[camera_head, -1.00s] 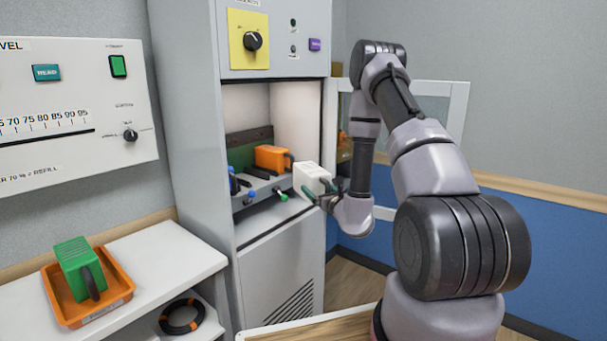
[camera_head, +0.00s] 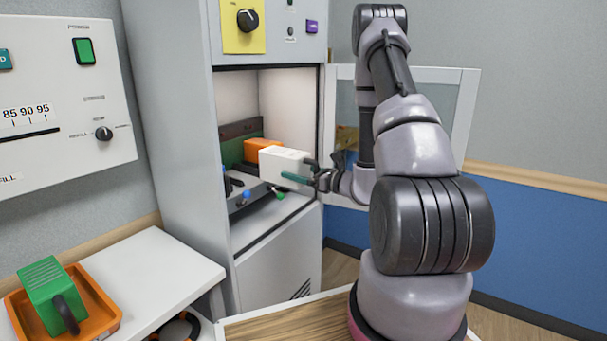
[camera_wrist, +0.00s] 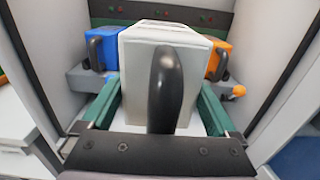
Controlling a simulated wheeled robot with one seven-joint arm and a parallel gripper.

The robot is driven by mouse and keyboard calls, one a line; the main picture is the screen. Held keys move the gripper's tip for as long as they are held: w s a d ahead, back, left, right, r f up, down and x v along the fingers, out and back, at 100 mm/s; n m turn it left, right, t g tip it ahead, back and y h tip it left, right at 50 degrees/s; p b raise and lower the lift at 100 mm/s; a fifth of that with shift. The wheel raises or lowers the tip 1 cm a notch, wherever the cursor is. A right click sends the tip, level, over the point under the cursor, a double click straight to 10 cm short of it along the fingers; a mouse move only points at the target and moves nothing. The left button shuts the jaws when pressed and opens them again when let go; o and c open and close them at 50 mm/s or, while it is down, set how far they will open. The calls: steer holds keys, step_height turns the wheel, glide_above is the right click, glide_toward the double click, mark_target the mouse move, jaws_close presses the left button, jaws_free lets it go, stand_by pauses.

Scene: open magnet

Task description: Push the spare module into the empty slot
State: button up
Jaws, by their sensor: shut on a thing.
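My gripper (camera_head: 303,174) is shut on a white module (camera_head: 284,162), holding it at the mouth of the cabinet bay. In the wrist view the white module (camera_wrist: 155,50) sits between my green finger pads, its dark handle towards me. An orange module (camera_head: 255,151) stands behind it in the head view, and to its right in the wrist view (camera_wrist: 220,60). A blue module (camera_wrist: 101,46) stands to its left. The white module hides the space between those two and its own far end. A green module (camera_head: 48,290) lies in an orange tray.
The cabinet bay has side walls, a front shelf (camera_head: 262,222) and a dark back rail (camera_wrist: 180,14) with small red and green lights. Blue and green knobs stick out at the shelf. A glazed door (camera_head: 455,110) stands open behind my arm. A white side table (camera_head: 150,262) holds the tray.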

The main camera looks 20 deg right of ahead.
mark_target(271, 166)
steer(key=x, duration=1)
steer(key=shift+w+a+f, duration=0.1)
steer(key=shift+w+a, duration=0.15)
steer(key=shift+w+a+f, duration=0.55)
steer(key=shift+w+f, duration=0.25)
steer(key=shift+f, duration=0.05)
steer(key=shift+w+a+f, duration=0.55)
steer(key=shift+w+f, duration=0.25)
steer(key=o, duration=1.6)
steer(key=shift+c, duration=0.2)
steer(key=shift+f, duration=0.1)
